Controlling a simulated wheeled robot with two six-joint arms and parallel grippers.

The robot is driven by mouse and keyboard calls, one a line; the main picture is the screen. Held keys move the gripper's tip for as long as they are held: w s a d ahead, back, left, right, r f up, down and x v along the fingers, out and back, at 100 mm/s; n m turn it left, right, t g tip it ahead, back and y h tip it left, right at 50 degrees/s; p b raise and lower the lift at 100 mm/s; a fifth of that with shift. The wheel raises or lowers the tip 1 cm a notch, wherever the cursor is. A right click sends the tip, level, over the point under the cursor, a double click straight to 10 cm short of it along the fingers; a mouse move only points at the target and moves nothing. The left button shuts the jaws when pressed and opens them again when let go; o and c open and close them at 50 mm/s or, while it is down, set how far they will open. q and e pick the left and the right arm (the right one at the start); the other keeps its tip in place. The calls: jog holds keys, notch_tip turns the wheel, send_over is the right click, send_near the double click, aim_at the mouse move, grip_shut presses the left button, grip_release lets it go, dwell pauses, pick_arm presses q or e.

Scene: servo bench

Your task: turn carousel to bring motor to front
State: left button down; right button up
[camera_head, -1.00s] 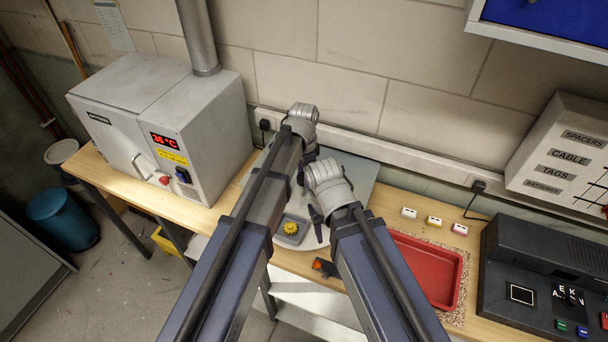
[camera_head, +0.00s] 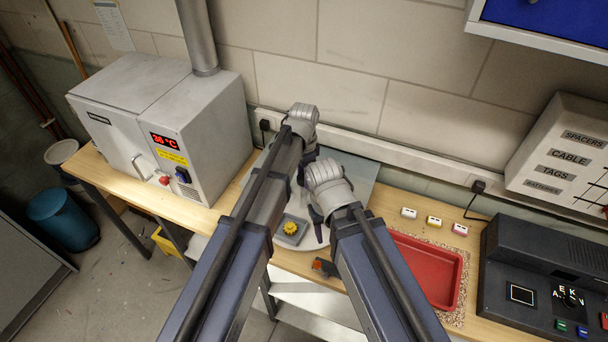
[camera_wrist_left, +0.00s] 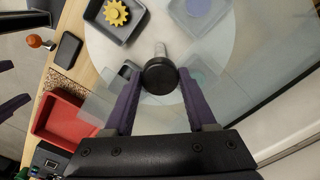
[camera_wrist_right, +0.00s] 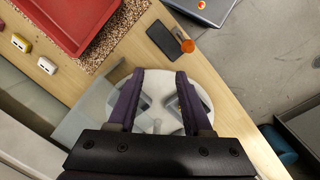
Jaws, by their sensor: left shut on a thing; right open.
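The carousel is a pale round disc (camera_wrist_left: 105,55) on the bench, largely hidden by my arms in the head view. A grey tray (camera_head: 280,240) on its front part holds a yellow gear (camera_head: 291,228); the gear also shows in the left wrist view (camera_wrist_left: 117,13). My left gripper (camera_wrist_left: 160,80) is shut on a black-capped post (camera_wrist_left: 158,73) standing over the disc. My right gripper (camera_head: 318,216) is open and empty above the disc; its fingers show apart in the right wrist view (camera_wrist_right: 158,80). I cannot make out a motor with certainty.
A clear sheet (camera_wrist_left: 100,108) shows beside the disc. A red tray (camera_head: 425,270) lies to the right, and an orange knob (camera_wrist_right: 188,46) is near the front edge. A grey oven (camera_head: 150,120) stands left. Small coloured blocks (camera_head: 433,221) sit behind the red tray.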

pick_arm(q)
jog(key=shift+m, duration=9.2)
jog(key=shift+c, duration=1)
grip_release()
